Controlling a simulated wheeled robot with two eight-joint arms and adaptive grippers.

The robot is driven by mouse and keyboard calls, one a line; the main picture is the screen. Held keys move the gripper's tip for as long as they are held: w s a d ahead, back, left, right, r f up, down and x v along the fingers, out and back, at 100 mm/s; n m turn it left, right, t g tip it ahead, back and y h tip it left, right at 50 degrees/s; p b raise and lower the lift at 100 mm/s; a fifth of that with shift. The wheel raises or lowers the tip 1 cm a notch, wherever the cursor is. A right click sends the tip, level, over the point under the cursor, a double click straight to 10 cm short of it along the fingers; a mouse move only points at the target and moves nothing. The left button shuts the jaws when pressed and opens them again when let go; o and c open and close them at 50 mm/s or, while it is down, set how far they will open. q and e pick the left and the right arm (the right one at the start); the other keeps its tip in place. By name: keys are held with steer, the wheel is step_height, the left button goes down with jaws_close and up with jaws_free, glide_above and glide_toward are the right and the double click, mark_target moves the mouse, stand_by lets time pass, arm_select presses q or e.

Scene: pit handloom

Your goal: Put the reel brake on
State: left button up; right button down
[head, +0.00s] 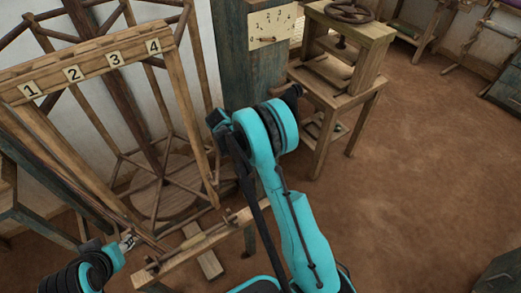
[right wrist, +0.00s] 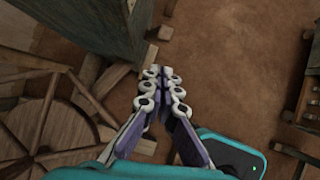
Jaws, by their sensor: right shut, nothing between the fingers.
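The tall wooden reel (head: 157,188) stands at the left of the head view, with slanted poles and a round wooden base. A spoked round wooden part (right wrist: 35,130) shows at the left of the right wrist view. I cannot clearly tell which part is the reel brake. A low wooden rail (head: 195,247) with a thin bar along it lies in front of the reel. My left gripper (head: 130,241) is near that rail's left end; its fingers are too small to read. My right gripper (right wrist: 161,75) is shut and empty, above the floor beside a blue-grey post.
A beam numbered 1 to 4 (head: 93,66) crosses in front of the reel. The blue-grey post (head: 250,62) carries a dial plate (head: 269,26). A wooden press stand (head: 338,85) with a handwheel stands behind my right arm. Brown floor (head: 430,160) is open at right.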

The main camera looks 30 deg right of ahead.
steer(key=shift+w+d+f+n, duration=0.1)
steer(key=shift+d+f+n, duration=0.1)
steer(key=shift+f, duration=0.25)
steer(key=shift+w+d+f+n, duration=0.1)
steer(key=shift+f+n, duration=0.1)
steer(key=shift+f, duration=0.2)
steer(key=s+b+x, duration=0.1)
steer(key=b+x, duration=0.3)
steer(key=x, duration=0.5)
steer(key=shift+w+d+f, duration=0.35)
steer(key=shift+w, duration=0.15)
steer(key=d+y, duration=0.1)
steer(key=d+r+y+p, duration=0.1)
steer(key=d, duration=0.1)
steer(key=d+r+y+p, duration=0.1)
steer(key=shift+w+d+y, duration=0.1)
steer(key=shift+d+y, duration=0.3)
steer(key=shift+w+d, duration=0.15)
steer(key=shift+d, duration=0.95)
steer(key=shift+w+d, duration=0.1)
steer(key=shift+d, duration=1)
